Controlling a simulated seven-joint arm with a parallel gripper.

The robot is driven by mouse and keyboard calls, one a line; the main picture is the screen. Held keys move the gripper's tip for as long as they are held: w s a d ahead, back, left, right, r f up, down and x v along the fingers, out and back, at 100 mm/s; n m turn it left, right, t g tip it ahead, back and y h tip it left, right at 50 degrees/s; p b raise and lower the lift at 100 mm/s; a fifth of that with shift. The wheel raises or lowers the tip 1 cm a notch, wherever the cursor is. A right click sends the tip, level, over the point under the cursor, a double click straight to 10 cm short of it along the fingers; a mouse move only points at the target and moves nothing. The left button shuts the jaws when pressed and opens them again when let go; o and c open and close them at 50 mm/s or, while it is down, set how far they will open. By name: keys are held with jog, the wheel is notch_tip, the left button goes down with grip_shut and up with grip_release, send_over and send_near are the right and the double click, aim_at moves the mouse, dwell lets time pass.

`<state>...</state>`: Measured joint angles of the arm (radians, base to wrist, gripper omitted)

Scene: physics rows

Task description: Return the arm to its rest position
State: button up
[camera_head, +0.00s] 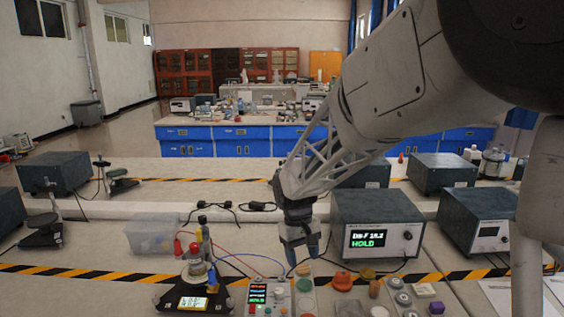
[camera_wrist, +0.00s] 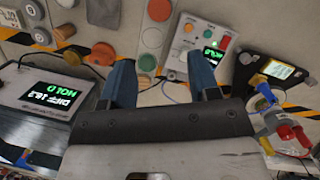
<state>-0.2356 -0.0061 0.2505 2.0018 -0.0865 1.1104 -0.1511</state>
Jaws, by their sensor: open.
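My gripper (camera_head: 301,250) hangs from my arm above the front bench, just left of a grey instrument box with a green "HOLD" display (camera_head: 377,230). In the wrist view my gripper (camera_wrist: 163,82) shows two blue fingers spread apart with nothing between them. Below and beyond the fingertips lie a small control panel with buttons (camera_wrist: 205,45) and several round pieces, one of them an orange disc (camera_wrist: 159,10). No rest stand or marker for the arm can be made out.
A black stand with colored plugs (camera_head: 195,280) is to the left, with a clear plastic box (camera_head: 153,234) behind it. Another grey box (camera_head: 478,222) stands at right. Cables cross the bench.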

jog(key=s+d+r+m+t, duration=0.1)
jog(key=s+d+r, duration=0.2)
jog(key=s, duration=0.7)
jog(key=s+d+r+m+t, duration=0.2)
jog(key=s+d, duration=0.3)
jog(key=s, duration=0.5)
jog(key=s+d+r+m+t+y, duration=0.1)
jog(key=s+d, duration=0.4)
jog(key=s, duration=0.5)
jog(key=shift+r+m+t, duration=0.4)
jog(key=shift+r+m, duration=0.2)
jog(key=shift+r, duration=0.7)
jog(key=shift+d, duration=0.1)
